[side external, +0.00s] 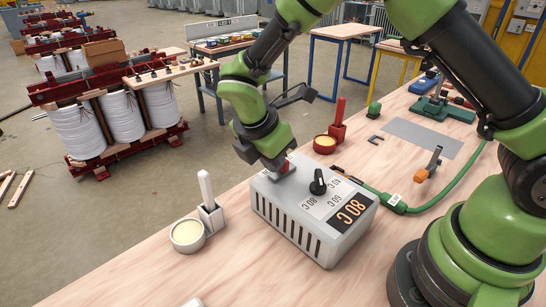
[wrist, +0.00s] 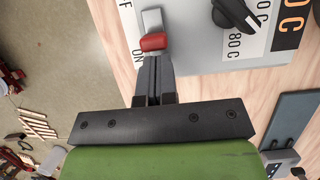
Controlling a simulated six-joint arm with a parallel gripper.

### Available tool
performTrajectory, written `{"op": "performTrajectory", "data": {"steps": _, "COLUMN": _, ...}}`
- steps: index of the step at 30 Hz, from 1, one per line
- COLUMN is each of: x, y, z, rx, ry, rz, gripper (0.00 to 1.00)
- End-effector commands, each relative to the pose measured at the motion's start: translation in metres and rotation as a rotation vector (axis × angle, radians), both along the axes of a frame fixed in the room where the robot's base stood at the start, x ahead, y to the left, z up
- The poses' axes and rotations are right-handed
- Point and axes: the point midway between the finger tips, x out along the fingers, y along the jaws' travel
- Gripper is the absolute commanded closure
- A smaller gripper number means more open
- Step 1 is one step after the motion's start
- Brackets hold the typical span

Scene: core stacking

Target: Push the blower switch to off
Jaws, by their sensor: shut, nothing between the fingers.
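The blower is a grey slotted box (side external: 352,238) on the wooden bench, and its top also shows in the wrist view (wrist: 195,45). Its red switch (wrist: 153,42) sits in a pale slot, with "ON" printed beside the end near my gripper and a partly cropped "F" label toward the far end. The red part lies at the ON end. My gripper (wrist: 154,62) is shut and empty, its fingertips right at the near side of the switch. I cannot tell whether they touch. In the side view my gripper (side external: 279,170) is low over the box's far corner and largely hides the switch.
A black dial (side external: 318,182) with temperature labels stands on the box beside my gripper. A cream pot (side external: 187,235) and white-handled brush holder (side external: 210,212) stand left of it, a red holder (side external: 338,130) behind. A green hose (side external: 450,190) runs right.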

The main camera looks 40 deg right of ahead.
Motion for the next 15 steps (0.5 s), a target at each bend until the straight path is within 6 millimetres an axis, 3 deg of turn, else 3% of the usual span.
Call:
{"op": "performTrajectory", "data": {"steps": 8, "x": 0.000, "y": -0.003, "z": 0.000, "rx": 0.000, "ry": 0.000, "rz": -0.001, "gripper": 1.00}}
{"op": "performTrajectory", "data": {"steps": 15, "x": 0.000, "y": -0.036, "z": 0.000, "rx": -0.001, "ry": 0.001, "rz": -0.003, "gripper": 1.00}}
